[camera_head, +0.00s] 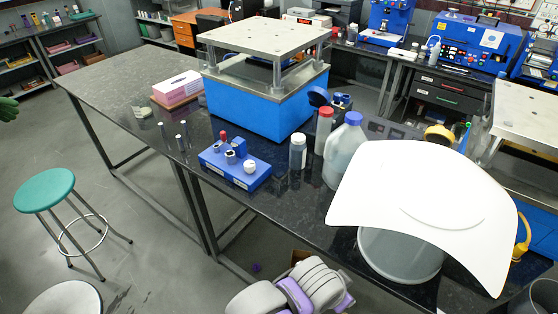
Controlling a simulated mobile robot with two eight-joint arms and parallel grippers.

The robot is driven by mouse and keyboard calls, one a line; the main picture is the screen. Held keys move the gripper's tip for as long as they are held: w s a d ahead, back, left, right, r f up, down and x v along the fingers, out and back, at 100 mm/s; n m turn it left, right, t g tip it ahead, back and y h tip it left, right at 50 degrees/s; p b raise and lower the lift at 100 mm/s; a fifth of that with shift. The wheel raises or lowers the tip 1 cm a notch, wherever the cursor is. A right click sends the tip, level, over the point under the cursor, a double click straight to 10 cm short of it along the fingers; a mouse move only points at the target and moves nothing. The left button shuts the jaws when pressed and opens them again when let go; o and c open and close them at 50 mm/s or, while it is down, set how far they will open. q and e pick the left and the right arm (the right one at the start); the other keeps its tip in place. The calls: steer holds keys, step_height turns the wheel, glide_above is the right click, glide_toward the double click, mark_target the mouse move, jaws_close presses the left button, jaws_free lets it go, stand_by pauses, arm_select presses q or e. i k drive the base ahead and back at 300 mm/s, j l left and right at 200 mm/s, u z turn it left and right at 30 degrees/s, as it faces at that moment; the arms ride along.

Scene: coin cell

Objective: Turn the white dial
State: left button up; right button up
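A small blue box (234,172) lies on the dark bench near its front edge. A round white knob (250,167), which looks like the white dial, sits at the right end of its top. Two grey-blue round parts and a red-topped part (223,137) stand to its left on the same box. The knob's markings are too small to read. Grey and purple links, apparently of my own arm, show at the bottom centre, below the bench edge and apart from the box. Neither gripper's fingertips are in view.
A white-capped bottle (298,152), a red-capped bottle (324,130) and a blue-capped jug (345,150) stand right of the box. A large white curved panel (425,205) covers the bench's right part. A blue press (257,103) stands behind. A teal stool (45,190) is left.

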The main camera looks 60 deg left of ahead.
mark_target(249, 165)
steer(key=u, duration=2.3)
